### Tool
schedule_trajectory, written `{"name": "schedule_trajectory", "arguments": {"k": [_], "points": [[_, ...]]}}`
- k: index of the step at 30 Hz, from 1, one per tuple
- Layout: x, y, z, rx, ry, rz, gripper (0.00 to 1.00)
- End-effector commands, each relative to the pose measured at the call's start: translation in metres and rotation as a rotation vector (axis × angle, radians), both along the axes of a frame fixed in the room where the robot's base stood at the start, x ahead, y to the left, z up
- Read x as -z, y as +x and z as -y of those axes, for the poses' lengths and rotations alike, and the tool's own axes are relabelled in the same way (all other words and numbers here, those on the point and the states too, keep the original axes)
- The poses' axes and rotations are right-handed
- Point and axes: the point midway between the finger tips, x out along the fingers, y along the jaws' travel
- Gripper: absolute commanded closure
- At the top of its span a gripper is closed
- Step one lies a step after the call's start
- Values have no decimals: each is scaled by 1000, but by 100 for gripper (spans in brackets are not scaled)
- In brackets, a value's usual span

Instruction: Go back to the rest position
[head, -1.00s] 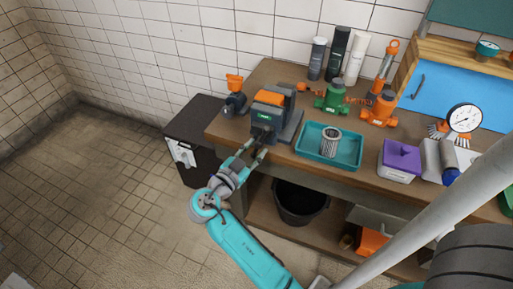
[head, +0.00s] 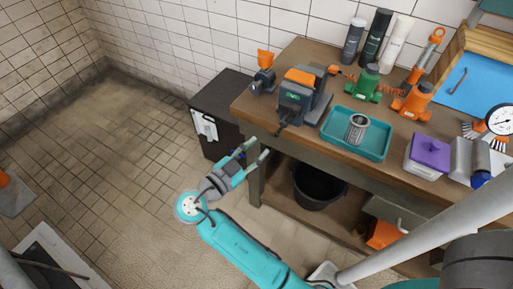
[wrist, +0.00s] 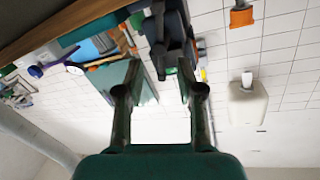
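My gripper (head: 257,151) is open and empty, with a gap between its two fingers. In the head view it hangs in front of the workbench's left front corner, apart from the bench. In the wrist view the gripper (wrist: 157,75) shows from behind, with the grey device beyond its fingertips and nothing held between them. The workbench (head: 285,128) stands to the right of the gripper. The grey device with an orange top (head: 302,95) sits on its left part, apart from my fingers.
A dark cabinet (head: 222,125) with a white panel stands left of the bench. A teal tray (head: 375,150) holds a metal strainer (head: 357,128). A black bucket (head: 318,188) is under the bench.

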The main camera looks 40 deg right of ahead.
Motion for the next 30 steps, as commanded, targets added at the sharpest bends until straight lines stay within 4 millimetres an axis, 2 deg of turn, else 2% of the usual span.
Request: {"name": "schedule_trajectory", "arguments": {"k": [10,14,17,23,30], "points": [[0,0,1,-1,0,-2,63],[12,-2,5,-45,1,-55,63],[35,-6,11,-135,7,-155,63],[97,-24,17,-405,25,-408,63],[159,-66,2,-737,44,-626,63]]}}
